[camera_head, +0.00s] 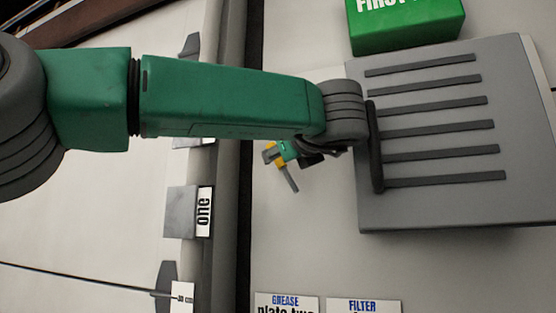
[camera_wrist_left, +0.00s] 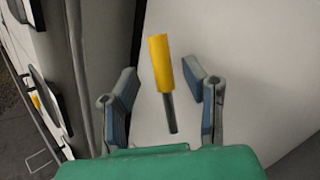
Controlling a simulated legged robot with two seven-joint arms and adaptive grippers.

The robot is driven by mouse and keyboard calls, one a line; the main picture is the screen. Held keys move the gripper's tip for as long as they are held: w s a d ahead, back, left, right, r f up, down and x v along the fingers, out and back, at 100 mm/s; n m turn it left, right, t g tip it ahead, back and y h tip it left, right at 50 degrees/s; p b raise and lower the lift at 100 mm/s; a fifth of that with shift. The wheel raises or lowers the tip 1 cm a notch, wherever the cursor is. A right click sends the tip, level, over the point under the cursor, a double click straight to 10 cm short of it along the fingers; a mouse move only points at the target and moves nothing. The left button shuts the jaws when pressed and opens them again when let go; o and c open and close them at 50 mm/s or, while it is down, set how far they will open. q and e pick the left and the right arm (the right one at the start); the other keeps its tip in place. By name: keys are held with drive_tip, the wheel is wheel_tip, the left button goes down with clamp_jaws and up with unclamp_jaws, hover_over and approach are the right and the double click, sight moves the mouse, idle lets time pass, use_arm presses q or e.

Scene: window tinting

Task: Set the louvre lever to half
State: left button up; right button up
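The lever has a yellow grip (camera_wrist_left: 161,62) and a dark grey rod (camera_wrist_left: 170,112), and stands out from a pale wall panel in the left wrist view. My left gripper (camera_wrist_left: 163,88) is open, with one finger on each side of the lever. Gaps show between the lever and both fingers, so it is not gripped. In the head view my left arm crosses from the left, and its gripper (camera_head: 289,154) is small and partly hidden behind the wrist. Yellow and grey pieces of the lever (camera_head: 291,180) show beside it. My right gripper is in neither view.
A grey louvre plate (camera_head: 430,212) with several dark slats and a dark upright bar is right of my wrist. A green box (camera_head: 405,28) is above it. Labels reading grease (camera_head: 287,302) and filter (camera_head: 364,305) are below.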

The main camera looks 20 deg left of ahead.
use_arm(q)
drive_tip(key=v, duration=0.4)
drive_tip(key=shift+d, duration=0.15)
drive_tip(key=shift+s, duration=0.1)
idle(0.3)
